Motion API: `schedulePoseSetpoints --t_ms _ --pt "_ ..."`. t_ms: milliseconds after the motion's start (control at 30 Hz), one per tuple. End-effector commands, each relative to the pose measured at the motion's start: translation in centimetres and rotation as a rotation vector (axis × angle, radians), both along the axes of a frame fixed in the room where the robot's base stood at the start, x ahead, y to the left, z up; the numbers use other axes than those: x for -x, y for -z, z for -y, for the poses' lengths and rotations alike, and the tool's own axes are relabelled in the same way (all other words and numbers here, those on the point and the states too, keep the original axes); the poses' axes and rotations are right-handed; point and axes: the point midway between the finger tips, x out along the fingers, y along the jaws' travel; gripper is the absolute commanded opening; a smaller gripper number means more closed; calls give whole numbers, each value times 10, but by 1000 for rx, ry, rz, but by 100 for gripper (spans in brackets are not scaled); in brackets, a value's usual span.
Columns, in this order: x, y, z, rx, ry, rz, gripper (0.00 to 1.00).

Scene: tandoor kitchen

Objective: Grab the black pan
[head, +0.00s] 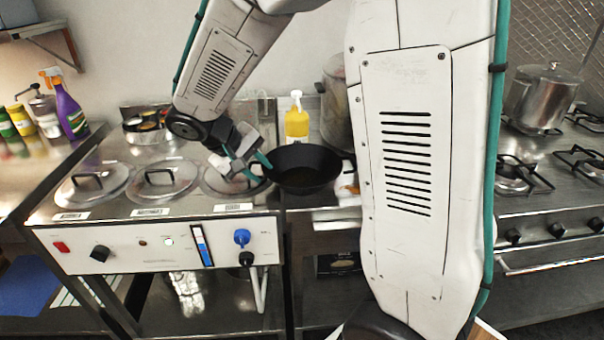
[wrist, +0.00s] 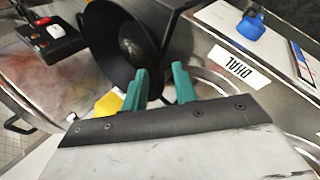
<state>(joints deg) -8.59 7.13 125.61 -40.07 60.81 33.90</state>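The black pan (head: 303,168) sits on the counter just right of the steel warmer with lids. Its dark round inside also shows at the top of the wrist view (wrist: 108,35). My gripper (head: 256,166) is at the pan's left rim, with its teal fingers pointing toward it. In the wrist view the fingers (wrist: 160,86) are apart. The left finger overlaps the pan's inside, and the right finger lies beyond its outer wall, over the steel top. The rim appears between them. I cannot tell whether either finger touches it.
A lidded pot (head: 158,180) and others sit in the warmer (head: 170,245) left of the pan. A yellow bottle (head: 297,122) stands behind the pan, and a tall steel pot (head: 336,105) is partly hidden by my arm. A gas stove (head: 555,190) is at right.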

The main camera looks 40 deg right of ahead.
Motion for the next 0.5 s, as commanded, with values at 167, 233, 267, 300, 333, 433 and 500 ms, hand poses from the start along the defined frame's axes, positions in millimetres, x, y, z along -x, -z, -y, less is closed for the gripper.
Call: schedulePoseSetpoints --t_ms 167,233,267,300,333,433,500 --pt "-9 15 5 20 -5 -2 28" --pt "-9 21 10 20 -4 -1 28" --pt "-9 24 12 20 -4 -1 28" --pt "-9 27 15 20 -4 -1 28" --pt "-9 30 17 19 -4 -1 28" --pt "-9 39 25 19 -4 -2 28" --pt "-9 47 33 19 -4 -3 28"
